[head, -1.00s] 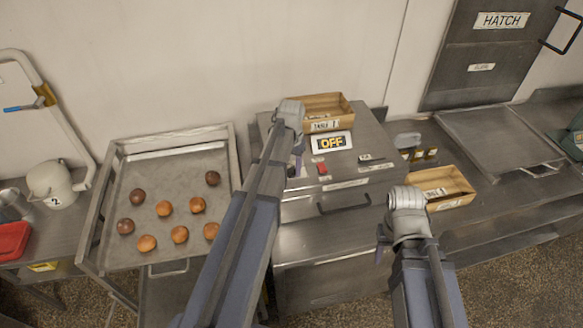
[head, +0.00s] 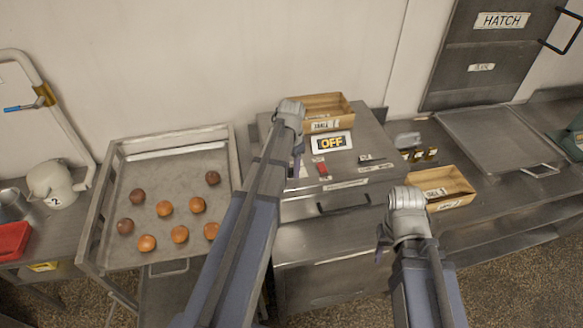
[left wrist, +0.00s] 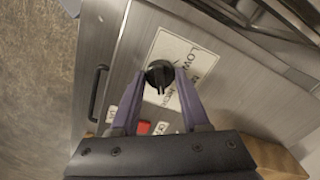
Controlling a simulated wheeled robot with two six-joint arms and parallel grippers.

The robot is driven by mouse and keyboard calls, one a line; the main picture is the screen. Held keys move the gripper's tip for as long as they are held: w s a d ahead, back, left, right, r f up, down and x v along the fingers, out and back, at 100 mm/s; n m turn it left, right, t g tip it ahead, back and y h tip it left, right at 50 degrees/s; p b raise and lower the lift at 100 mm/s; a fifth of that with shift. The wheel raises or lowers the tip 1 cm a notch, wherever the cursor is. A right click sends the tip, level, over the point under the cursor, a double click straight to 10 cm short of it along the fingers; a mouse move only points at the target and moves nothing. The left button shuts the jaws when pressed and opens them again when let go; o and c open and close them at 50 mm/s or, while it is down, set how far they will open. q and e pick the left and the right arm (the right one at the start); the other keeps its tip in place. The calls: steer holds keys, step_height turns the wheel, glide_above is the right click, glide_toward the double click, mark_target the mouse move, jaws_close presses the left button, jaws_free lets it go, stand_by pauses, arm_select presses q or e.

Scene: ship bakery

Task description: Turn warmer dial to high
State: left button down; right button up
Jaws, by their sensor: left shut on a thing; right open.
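The warmer (head: 350,177) is a steel box on a counter, with a display sign (head: 331,142) reading OFF and a red switch (head: 322,168). In the left wrist view its black round dial (left wrist: 159,74) sits at a white label plate (left wrist: 190,58) with LOW readable and other lettering partly covered. My left gripper (left wrist: 160,84) is shut on the dial, a purple finger on each side. In the head view my left gripper (head: 296,158) hides the dial. My right gripper (head: 384,240) is open and empty in front of the warmer's right side.
A wooden box (head: 322,124) labelled TABLE 1 stands on the warmer's back. Another wooden box (head: 462,186) is on the counter to the right. A tray (head: 170,250) with several buns lies left. The warmer's black handle (head: 344,204) is in front.

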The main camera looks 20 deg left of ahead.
mark_target(292, 169)
arm_select(q)
steer(key=shift+c, duration=1.9)
jaws_free()
steer(key=shift+r, duration=0.1)
step_height(292, 169, up, 8)
steer(key=p, duration=0.8)
steer(key=shift+f, duration=0.2)
